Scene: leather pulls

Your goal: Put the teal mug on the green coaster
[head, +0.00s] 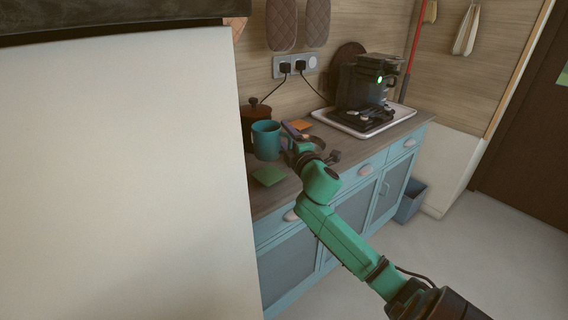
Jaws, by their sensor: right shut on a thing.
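The teal mug (265,142) is upright near the left end of the visible countertop, its handle side toward the right. My right gripper (288,139) is at the mug's right side, shut on it; its fingertips are partly hidden. The green coaster (269,176) lies flat near the counter's front edge. In the picture it is just below the mug. I cannot tell whether the mug is lifted or how far behind the coaster it is. My left gripper is not in view.
A brown lidded pot (254,107) stands behind the mug. An orange square (300,125) lies to the right. A white tray (329,117) with a dark coffee machine (362,82) is farther right. A large pale panel (120,170) fills the left.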

